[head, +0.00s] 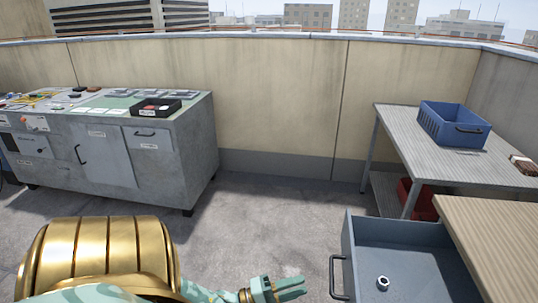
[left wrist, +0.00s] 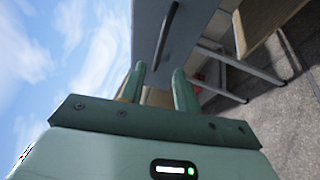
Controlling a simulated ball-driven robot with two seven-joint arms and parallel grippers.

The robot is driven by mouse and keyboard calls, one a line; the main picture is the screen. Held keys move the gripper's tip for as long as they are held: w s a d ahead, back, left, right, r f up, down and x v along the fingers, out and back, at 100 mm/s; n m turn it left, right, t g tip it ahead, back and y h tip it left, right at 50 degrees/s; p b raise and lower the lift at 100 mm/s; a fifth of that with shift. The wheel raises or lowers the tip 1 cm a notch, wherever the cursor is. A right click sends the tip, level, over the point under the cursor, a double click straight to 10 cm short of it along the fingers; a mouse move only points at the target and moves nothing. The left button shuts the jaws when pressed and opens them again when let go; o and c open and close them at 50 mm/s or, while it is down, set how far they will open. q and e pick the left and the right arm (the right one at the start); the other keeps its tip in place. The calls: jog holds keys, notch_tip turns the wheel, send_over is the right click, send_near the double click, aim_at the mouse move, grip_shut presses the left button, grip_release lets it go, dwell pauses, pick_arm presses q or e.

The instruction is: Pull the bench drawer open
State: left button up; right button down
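The bench drawer (head: 347,240) is a blue-grey box at the lower right of the head view. It stands pulled out from under the wooden bench top (head: 490,225). Its dark bar handle (head: 337,277) is on the front face and also shows in the left wrist view (left wrist: 166,38). My left gripper (head: 304,286) is left of the handle, pointing at it, with a gap between. In the left wrist view its two fingers (left wrist: 158,70) are apart with nothing between them; the handle is beyond their tips. My right gripper is not in view.
A small metallic ring-like part (head: 382,283) lies in the drawer. A grey table (head: 430,160) with a blue crate (head: 455,128) stands behind, a red bin (head: 423,203) below. A grey cabinet (head: 100,155) stands at left. The floor between (head: 260,215) is clear.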

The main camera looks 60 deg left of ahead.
pick_arm(q)
jog(key=v, duration=0.6)
jog(key=shift+s, duration=0.2)
